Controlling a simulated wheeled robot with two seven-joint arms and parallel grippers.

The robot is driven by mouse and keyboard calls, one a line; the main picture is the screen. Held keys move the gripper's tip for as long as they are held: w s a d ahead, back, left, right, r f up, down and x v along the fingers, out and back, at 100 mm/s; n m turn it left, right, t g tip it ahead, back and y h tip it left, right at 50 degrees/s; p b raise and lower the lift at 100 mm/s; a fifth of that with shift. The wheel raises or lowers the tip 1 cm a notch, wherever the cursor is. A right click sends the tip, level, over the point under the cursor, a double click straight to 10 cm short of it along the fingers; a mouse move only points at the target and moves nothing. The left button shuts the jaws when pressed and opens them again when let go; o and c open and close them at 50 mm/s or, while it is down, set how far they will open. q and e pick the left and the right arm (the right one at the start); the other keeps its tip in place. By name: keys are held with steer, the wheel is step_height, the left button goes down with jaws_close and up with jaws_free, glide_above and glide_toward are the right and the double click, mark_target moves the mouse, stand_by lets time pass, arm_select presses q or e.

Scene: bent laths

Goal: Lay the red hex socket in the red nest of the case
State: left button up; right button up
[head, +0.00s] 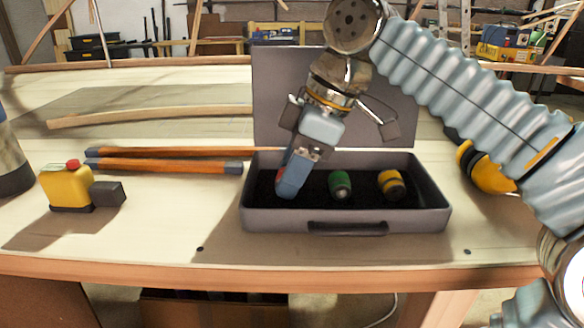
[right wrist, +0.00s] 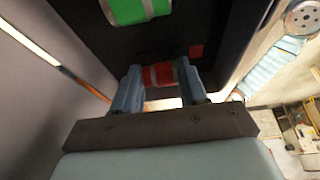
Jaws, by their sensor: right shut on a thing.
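The grey case (head: 272,222) stands open on the bench in the head view, its lid (head: 400,95) raised at the back. My right gripper (head: 286,190) points down into the left part of the case. In the right wrist view it is shut on the red hex socket (right wrist: 159,75), which lies crosswise between the fingers and has silvery ends. A red patch, seemingly the red nest (right wrist: 196,51), shows on the dark lining just beyond the right finger. The socket appears apart from it; its height above the lining is unclear. My left gripper is not in view.
A green socket (head: 340,184) and a yellow socket (head: 391,185) lie in the case to the right of my gripper. Left of the case are orange bars (head: 180,165) with dark ends and a yellow container (head: 65,187). Yellow earmuffs or similar (head: 485,168) lie right.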

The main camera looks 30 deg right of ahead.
steer(key=shift+f, duration=0.3)
steer(key=o, duration=1.1)
steer(key=shift+o, duration=0.2)
steer(key=shift+r, duration=0.1)
step_height(320, 180, up, 5)
steer(key=p, duration=0.4)
steer(key=shift+p, duration=0.3)
steer(key=shift+r, duration=0.95)
